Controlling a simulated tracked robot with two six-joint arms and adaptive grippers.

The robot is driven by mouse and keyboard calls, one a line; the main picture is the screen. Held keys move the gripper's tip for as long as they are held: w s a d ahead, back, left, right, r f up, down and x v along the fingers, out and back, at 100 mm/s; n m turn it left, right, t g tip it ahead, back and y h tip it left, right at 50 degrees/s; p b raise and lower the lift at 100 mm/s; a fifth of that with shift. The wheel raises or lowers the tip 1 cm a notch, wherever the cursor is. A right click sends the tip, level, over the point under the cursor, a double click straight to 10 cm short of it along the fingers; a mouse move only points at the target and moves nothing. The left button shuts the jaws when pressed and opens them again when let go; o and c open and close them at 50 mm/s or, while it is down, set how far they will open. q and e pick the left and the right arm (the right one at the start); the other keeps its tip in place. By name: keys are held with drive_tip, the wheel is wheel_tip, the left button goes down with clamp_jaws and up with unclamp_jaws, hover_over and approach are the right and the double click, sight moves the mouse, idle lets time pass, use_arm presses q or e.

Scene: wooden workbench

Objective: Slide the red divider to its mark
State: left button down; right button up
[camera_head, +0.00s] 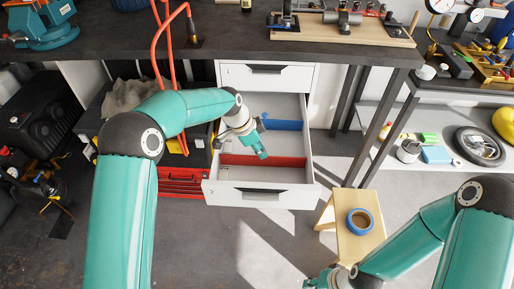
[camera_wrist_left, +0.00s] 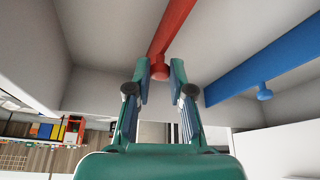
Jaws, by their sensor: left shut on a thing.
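The red divider (camera_head: 285,162) stands across the open drawer, toward its front panel. It also shows in the left wrist view (camera_wrist_left: 175,25), with a round red knob between the fingertips. My left gripper (camera_head: 262,153) reaches down into the drawer, and in the left wrist view (camera_wrist_left: 160,75) its fingers are shut on that knob. A blue divider (camera_head: 285,125) with its own knob stands farther back in the drawer. I cannot make out the mark. My right gripper (camera_head: 318,282) is at the bottom edge of the head view, away from the drawer; its fingers are unclear.
The open drawer (camera_head: 262,195) pulls out below a closed one under the dark workbench (camera_head: 200,50). A wooden stool (camera_head: 345,239) with a roll of blue tape (camera_head: 360,222) stands right of the drawer. A red toolbox (camera_head: 181,184) stands left of it.

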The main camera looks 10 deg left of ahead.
use_arm(q)
drive_tip(key=shift+d, duration=0.1)
drive_tip(key=c, duration=1)
unclamp_jaws()
drive_tip(key=shift+c, duration=0.2)
drive_tip(key=shift+r, duration=0.1)
drive_tip(key=v, duration=1.2)
drive_tip(key=shift+w, duration=0.1)
